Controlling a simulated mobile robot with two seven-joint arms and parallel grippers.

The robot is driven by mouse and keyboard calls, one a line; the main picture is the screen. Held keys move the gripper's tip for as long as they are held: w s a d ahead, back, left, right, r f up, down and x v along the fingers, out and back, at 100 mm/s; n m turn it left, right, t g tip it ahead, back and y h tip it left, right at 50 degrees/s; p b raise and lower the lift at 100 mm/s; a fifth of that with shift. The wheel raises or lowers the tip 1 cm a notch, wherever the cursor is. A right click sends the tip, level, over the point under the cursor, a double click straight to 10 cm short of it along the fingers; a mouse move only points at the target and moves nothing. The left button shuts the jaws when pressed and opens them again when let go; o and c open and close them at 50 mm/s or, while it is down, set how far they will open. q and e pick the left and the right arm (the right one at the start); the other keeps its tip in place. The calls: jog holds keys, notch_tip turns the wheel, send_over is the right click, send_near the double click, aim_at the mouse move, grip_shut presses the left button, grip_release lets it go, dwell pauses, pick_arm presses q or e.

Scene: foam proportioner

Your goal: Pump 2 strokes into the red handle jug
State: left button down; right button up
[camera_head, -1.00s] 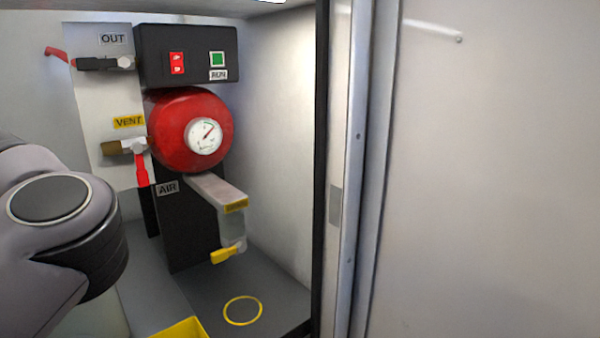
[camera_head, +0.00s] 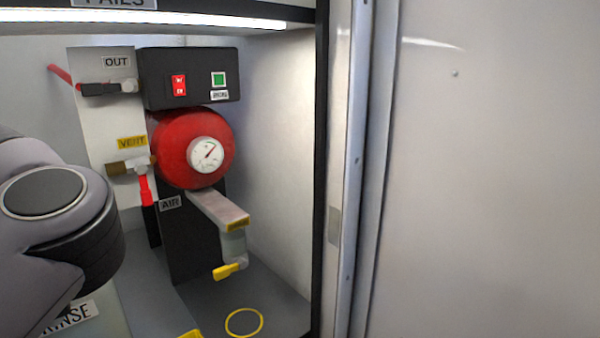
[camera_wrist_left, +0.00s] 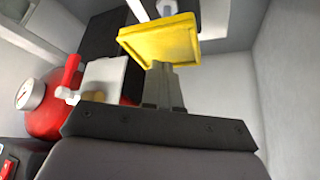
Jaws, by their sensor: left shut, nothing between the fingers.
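No jug with a red handle can be made out in either view. In the head view, the red tank (camera_head: 170,150) with its round gauge (camera_head: 206,154) is mounted under a black switch box (camera_head: 165,80). Below it is a spout arm (camera_head: 218,207) with a yellow lever (camera_head: 228,271), above a yellow ring (camera_head: 244,322) on the floor. My left gripper (camera_wrist_left: 163,66) is shut and empty in the left wrist view; its fingertips are close to a yellow square-faced thing (camera_wrist_left: 158,40). I cannot tell whether they touch. My right gripper is not in view.
An OUT valve (camera_head: 105,88) and a red-levered VENT valve (camera_head: 142,168) are on the left panel. A RINSE label (camera_head: 72,316) is low at left. A tall metal edge (camera_head: 346,180) bounds the bay on the right. The ring is clear.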

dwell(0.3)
pick_arm(q)
notch_tip(320, 180, up, 4)
jog(key=p, duration=0.3)
jog(key=shift+p, duration=0.35)
